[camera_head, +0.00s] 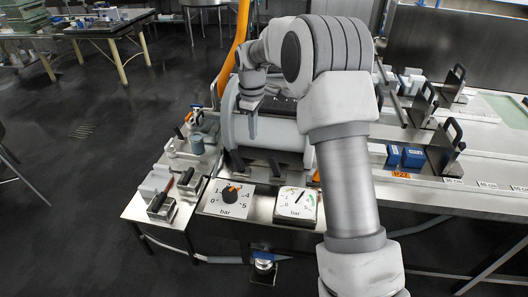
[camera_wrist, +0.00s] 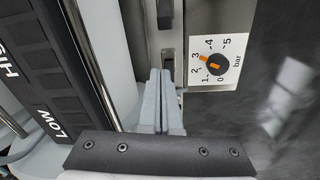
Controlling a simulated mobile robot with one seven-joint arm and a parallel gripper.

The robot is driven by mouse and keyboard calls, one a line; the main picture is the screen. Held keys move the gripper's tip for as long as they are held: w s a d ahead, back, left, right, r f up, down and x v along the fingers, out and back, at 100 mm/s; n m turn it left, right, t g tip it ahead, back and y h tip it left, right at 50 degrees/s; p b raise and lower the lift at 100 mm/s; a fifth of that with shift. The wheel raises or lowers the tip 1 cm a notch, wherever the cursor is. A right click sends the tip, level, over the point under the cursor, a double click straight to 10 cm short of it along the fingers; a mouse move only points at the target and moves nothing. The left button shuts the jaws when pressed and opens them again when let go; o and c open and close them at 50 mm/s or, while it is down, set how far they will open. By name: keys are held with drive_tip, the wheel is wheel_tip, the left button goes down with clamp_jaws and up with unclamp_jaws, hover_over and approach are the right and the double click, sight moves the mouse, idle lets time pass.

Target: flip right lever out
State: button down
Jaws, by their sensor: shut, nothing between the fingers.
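Two small dark levers sit on the front metal face below the large grey cylinder (camera_head: 265,132). I take the right lever to be the dark upright piece (camera_head: 274,168); it seems to be the black piece at the top of the wrist view (camera_wrist: 165,14). A smaller dark piece in a slot (camera_wrist: 168,60) lies just past my fingertips in the wrist view. My gripper (camera_head: 253,138) hangs in front of the cylinder, its fingers (camera_wrist: 161,72) together and empty. I see no clear contact with either lever. How far out the right lever stands is hard to tell.
A side table (camera_head: 135,207) at left holds black-handled blocks. Blue boxes (camera_head: 413,157) and upright black handles stand on the right bench.

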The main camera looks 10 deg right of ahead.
sight(274, 165)
drive_tip(key=f+b, duration=0.1)
drive_tip(key=f, duration=0.2)
drive_tip(key=f+b, duration=0.1)
drive_tip(key=f, duration=0.3)
drive_tip(key=f+b, duration=0.1)
drive_tip(key=f, duration=0.2)
drive_tip(key=shift+w+f, duration=0.3)
drive_tip(key=shift+s+d+r+b, duration=0.15)
drive_tip(key=shift+s+d+r, duration=0.2)
drive_tip(key=shift+d, duration=0.2)
drive_tip(key=shift+s+d+r+b, duration=0.15)
drive_tip(key=shift+s+d+r, duration=0.2)
drive_tip(key=shift+d, duration=0.2)
drive_tip(key=shift+s+d+r, duration=0.2)
drive_tip(key=shift+s+d, duration=0.15)
drive_tip(key=shift+d, duration=0.15)
